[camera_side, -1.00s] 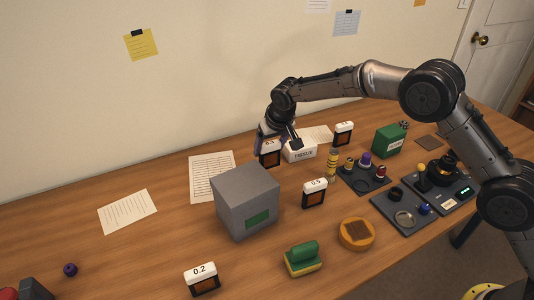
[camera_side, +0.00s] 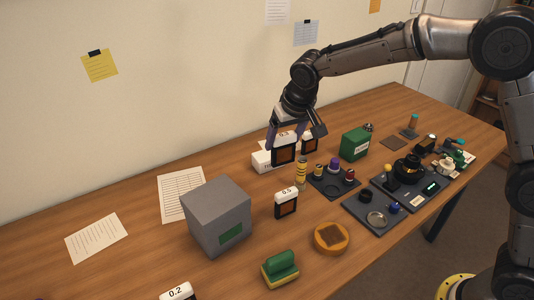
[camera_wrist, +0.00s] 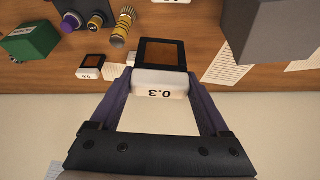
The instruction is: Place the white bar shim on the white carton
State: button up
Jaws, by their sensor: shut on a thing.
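My gripper (camera_side: 285,138) is shut on the white bar shim marked 0.3 (camera_side: 284,155), a black-framed block with a brown window and a white top bar. The shim is upright; it also shows between the fingers in the wrist view (camera_wrist: 160,72). The white carton (camera_side: 261,161) lies on the table by the wall. In the side view the shim overlaps the carton's right part and hides it. I cannot tell whether they touch. A pale surface between the fingers in the wrist view may be the carton's top.
Another shim (camera_side: 310,144) stands close right of my gripper. A yellow-banded bottle (camera_side: 301,174), a shim marked 0.5 (camera_side: 286,205) and a grey box (camera_side: 217,217) stand in front. A green box (camera_side: 355,144) and a dark parts tray (camera_side: 333,188) are to the right.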

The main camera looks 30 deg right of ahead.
jog(key=w+d+r+m+h, duration=0.1)
jog(key=w+d+r+m, duration=0.15)
jog(key=d, duration=0.45)
send_over(269, 154)
notch_tip(269, 154, down, 9)
jog(key=shift+w+f, duration=0.1)
jog(key=shift+f, duration=1.45)
jog(key=o, duration=1.2)
jog(key=shift+f, duration=0.15)
